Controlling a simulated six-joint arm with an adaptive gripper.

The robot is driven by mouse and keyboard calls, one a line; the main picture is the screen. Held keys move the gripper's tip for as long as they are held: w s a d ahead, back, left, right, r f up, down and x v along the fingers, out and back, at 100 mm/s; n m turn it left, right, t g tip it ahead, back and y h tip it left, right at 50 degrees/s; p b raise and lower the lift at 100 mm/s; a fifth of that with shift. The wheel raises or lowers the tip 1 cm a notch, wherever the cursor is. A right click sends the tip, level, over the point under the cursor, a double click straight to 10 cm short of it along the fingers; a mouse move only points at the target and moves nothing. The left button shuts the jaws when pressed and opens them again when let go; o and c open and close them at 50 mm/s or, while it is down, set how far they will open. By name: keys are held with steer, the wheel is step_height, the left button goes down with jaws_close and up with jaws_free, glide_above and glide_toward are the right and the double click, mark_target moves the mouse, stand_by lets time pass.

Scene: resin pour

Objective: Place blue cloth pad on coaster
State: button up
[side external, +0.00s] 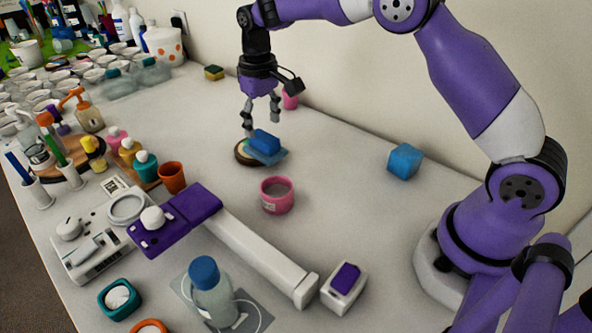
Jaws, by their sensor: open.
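A dark-rimmed round coaster (241,154) lies on the table in the middle of the side view. A bright blue padded piece (265,139), which looks like the blue cloth pad, rests over the coaster, on top of a flatter, duller blue sheet (275,157). The sheet reaches past the coaster's right edge. My gripper (262,116) points down just above the pad, with its fingers apart and nothing between them. The pad hides much of the coaster, and I cannot tell exactly how the pad and sheet join.
A pink cup (277,195) stands in front of the coaster, and a blue cube (405,161) lies to the right. A small pink item (290,100) is behind my gripper. An orange cup (172,177) and several bottles crowd the left. Table between cup and cube is clear.

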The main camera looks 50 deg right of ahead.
mark_target(264, 136)
steer(key=s+r+t, duration=0.1)
steer(key=s+r, duration=0.3)
steer(key=r, duration=0.8)
steer(key=s+f+t, duration=0.2)
steer(key=s+t, duration=0.2)
steer(key=s, duration=1.4)
steer(key=shift+t, duration=0.3)
